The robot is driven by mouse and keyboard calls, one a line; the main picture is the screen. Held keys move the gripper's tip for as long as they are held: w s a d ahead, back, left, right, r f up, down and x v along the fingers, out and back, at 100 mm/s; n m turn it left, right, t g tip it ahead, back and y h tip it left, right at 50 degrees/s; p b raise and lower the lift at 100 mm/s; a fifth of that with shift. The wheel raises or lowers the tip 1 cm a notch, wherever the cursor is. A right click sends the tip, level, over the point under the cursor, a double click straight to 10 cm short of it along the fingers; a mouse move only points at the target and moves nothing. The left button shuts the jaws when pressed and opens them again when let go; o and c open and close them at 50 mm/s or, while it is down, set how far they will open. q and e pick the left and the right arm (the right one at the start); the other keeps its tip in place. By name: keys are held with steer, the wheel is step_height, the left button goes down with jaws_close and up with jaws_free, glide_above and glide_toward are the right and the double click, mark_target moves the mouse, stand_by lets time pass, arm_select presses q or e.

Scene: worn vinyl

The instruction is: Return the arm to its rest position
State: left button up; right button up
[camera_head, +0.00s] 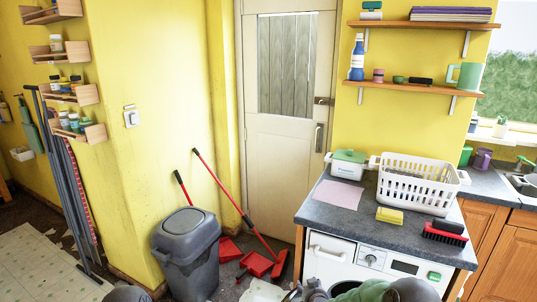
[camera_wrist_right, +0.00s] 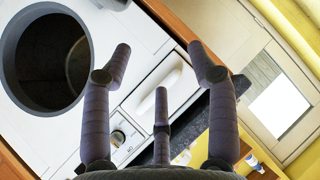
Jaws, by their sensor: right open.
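My right gripper (camera_wrist_right: 160,62) shows in the right wrist view with its dark fingers spread apart and nothing between them. Beyond the fingers is the white front of a washing machine (camera_wrist_right: 105,30), with a round dark opening (camera_wrist_right: 45,60), a white drawer handle (camera_wrist_right: 160,92) and a knob (camera_wrist_right: 117,137). In the head view, my right gripper (camera_head: 298,293) shows only in part at the bottom edge, in front of the washing machine (camera_head: 330,262). A grey rounded part at the bottom left may be my left arm; my left gripper is not in view.
A dark worktop (camera_head: 352,216) above the machine holds a white basket (camera_head: 420,180), a yellow sponge (camera_head: 389,215), a red brush (camera_head: 445,233) and a white tub (camera_head: 347,166). A grey bin (camera_head: 186,245) and red dustpans (camera_head: 256,264) stand left of it, before a door (camera_head: 285,150).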

steer(key=s+a+f+g+y, duration=0.15)
steer(key=s+f, duration=0.25)
steer(key=s, duration=0.4)
steer(key=s+f+g, duration=0.3)
steer(key=s+f, duration=0.2)
steer(key=s, duration=0.2)
steer(key=s+a+f+g, duration=0.15)
steer(key=s+f, duration=0.25)
steer(key=s, duration=0.4)
arm_select(q)
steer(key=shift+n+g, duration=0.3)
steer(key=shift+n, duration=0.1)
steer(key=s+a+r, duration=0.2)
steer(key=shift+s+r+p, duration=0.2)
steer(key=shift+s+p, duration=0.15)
steer(key=shift+p, duration=0.05)
arm_select(e)
steer(key=s+a+f+n+g+y, duration=0.1)
steer(key=s+g, duration=0.4)
steer(key=s, duration=1.6)
steer(key=shift+a+f, duration=0.4)
steer(key=shift+a, duration=0.15)
